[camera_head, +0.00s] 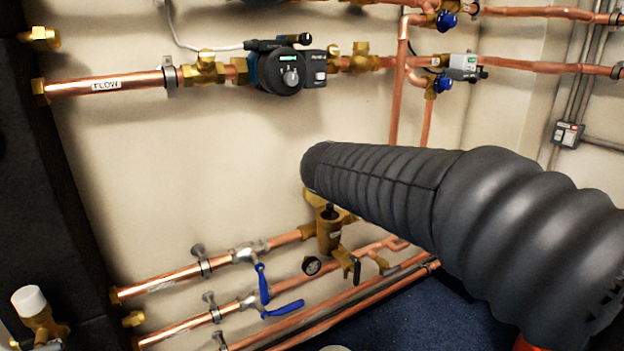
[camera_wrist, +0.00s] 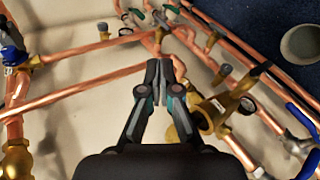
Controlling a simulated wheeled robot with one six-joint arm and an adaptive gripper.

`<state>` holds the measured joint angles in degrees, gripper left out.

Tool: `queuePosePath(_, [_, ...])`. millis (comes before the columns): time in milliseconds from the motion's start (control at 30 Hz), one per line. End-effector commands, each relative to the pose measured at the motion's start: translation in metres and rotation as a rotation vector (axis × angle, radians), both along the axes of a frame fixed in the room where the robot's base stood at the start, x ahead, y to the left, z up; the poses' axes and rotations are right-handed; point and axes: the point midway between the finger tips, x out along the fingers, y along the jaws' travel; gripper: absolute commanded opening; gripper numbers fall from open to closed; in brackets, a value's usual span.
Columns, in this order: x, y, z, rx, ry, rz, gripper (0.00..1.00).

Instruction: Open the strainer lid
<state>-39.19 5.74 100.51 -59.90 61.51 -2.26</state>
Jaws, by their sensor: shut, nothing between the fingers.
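The brass strainer (camera_head: 328,238) stands on the lower pipework in the head view, partly hidden behind my dark ribbed arm. A small dark knob shows at its top. In the wrist view, what looks like the same brass body (camera_wrist: 228,104) lies right of my fingers, with a round flange and a white tag. I cannot make out how its lid sits. My gripper (camera_wrist: 165,68) is shut and empty, its fingertips together left of the brass body and apart from it, as far as I can tell. In the head view my gripper is hidden behind my arm.
A round gauge (camera_head: 312,265) sits beside the strainer. Blue-handled valves (camera_head: 262,284) are on the lower copper pipes to the left. A pump (camera_head: 285,72) is on the upper FLOW pipe. The wall between the upper and lower pipes is bare. A pale round object (camera_wrist: 301,44) lies on the blue floor.

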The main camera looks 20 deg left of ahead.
Motion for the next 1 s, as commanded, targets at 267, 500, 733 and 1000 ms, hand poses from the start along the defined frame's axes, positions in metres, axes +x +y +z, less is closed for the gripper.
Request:
queuePosePath(267, [0.032, 0.169, -0.009, -0.27, -0.182, 0.261, 0.0])
queuePosePath(500, [0.027, 0.24, -0.011, -0.367, -0.279, 0.358, 0.0])
queuePosePath(733, [0.043, 0.243, -0.013, -0.378, -0.291, 0.367, 0.0])
queuePosePath(1000, [0.087, 0.234, -0.023, -0.378, -0.288, 0.366, 0.0])
